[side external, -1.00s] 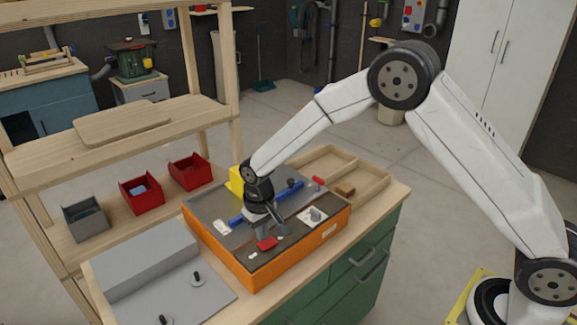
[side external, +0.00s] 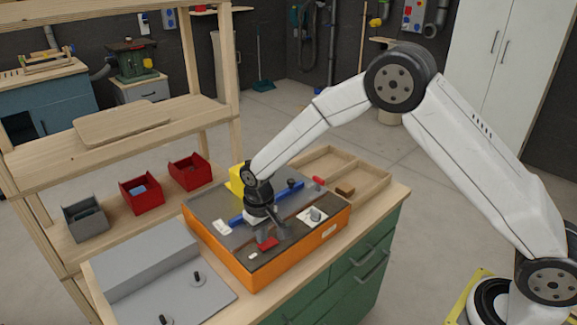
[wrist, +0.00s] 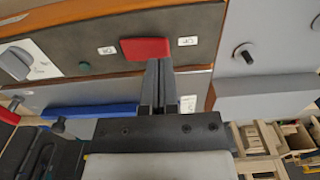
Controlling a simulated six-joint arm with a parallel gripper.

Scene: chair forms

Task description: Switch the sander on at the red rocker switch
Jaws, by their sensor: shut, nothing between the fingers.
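The red rocker switch (side external: 267,244) sits on the dark front panel of the orange sander (side external: 262,272). It also shows in the wrist view (wrist: 146,48), between two small white labels (wrist: 106,50) (wrist: 187,41) whose marks are too small to read surely. My gripper (side external: 262,235) is shut and empty, pointing down at the switch. In the wrist view its fingertips (wrist: 158,64) meet the switch's lower edge, right of its middle. I cannot tell whether they touch it or which side is pressed.
A grey knob (wrist: 16,63) on a white plate and a green button (wrist: 84,66) share the panel. The blue bar (side external: 240,219) lies behind my gripper. A grey board with black pegs (side external: 197,280) is left of the sander; a wooden tray (side external: 335,165) is behind it.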

